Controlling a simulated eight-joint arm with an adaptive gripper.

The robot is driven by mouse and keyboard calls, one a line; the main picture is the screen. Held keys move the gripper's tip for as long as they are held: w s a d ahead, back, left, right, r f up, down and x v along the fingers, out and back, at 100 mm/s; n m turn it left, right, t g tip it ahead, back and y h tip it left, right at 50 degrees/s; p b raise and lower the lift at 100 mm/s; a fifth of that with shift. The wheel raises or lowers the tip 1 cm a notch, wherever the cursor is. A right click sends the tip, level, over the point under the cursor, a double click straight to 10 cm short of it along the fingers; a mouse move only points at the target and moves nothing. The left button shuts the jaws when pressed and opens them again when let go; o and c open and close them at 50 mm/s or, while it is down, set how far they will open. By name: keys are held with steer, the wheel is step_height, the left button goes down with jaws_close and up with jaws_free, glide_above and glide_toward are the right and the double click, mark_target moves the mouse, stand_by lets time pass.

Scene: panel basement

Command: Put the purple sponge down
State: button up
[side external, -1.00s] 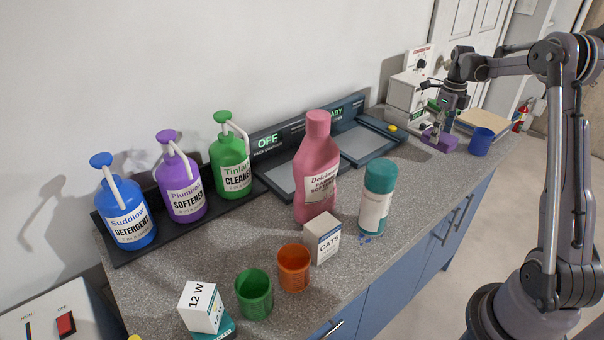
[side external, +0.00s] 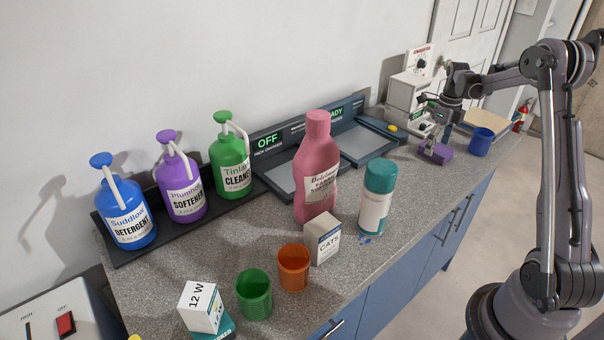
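The purple sponge (side external: 444,154) is at the far right end of the grey counter, in front of the white machine. My gripper (side external: 432,147) points down with its fingers at the sponge and appears shut on it. The sponge is low over the counter top; I cannot tell whether its underside touches. The fingers hide part of it.
A pink bottle (side external: 317,170) and a teal-capped can (side external: 376,200) stand nearer. Bare counter (side external: 420,185) lies in front.

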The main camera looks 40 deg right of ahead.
mark_target(437, 147)
steer(key=shift+r, duration=0.1)
step_height(437, 147, up, 12)
stand_by(0.7)
step_height(437, 147, down, 12)
steer(key=shift+r, duration=0.55)
stand_by(0.3)
steer(key=shift+f, duration=0.15)
